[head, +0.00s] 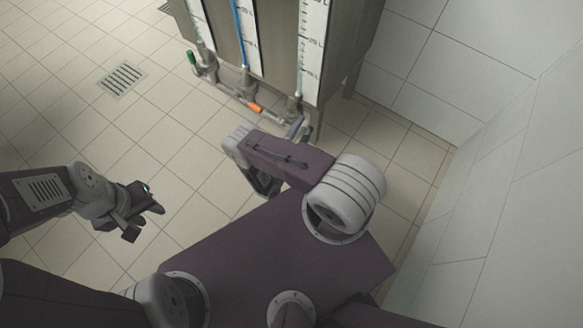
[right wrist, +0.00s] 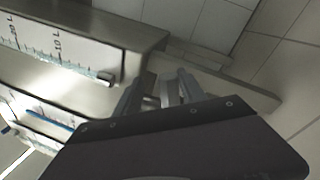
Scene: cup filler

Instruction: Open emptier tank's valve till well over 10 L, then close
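A grey steel tank unit (head: 278,52) stands at the top of the head view, with upright scales marked in litres. One gauge (head: 240,36) shows a blue column. The rightmost scale (head: 314,42) shows no clear blue. Below are pipes with a green handle (head: 192,57), an orange handle (head: 254,107) and a grey-blue handle (head: 295,127). In the right wrist view, a scale (right wrist: 50,46) reads 20 L and 10 L. My right gripper (right wrist: 157,92) has its fingers apart, nothing visibly held; my arm mostly hides it in the head view. My left gripper (head: 146,220) is open and empty.
A floor drain (head: 122,79) lies left of the tank unit. A pale tiled wall (head: 510,190) rises close on the right. The tiled floor (head: 150,130) between my left gripper and the tank unit is clear.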

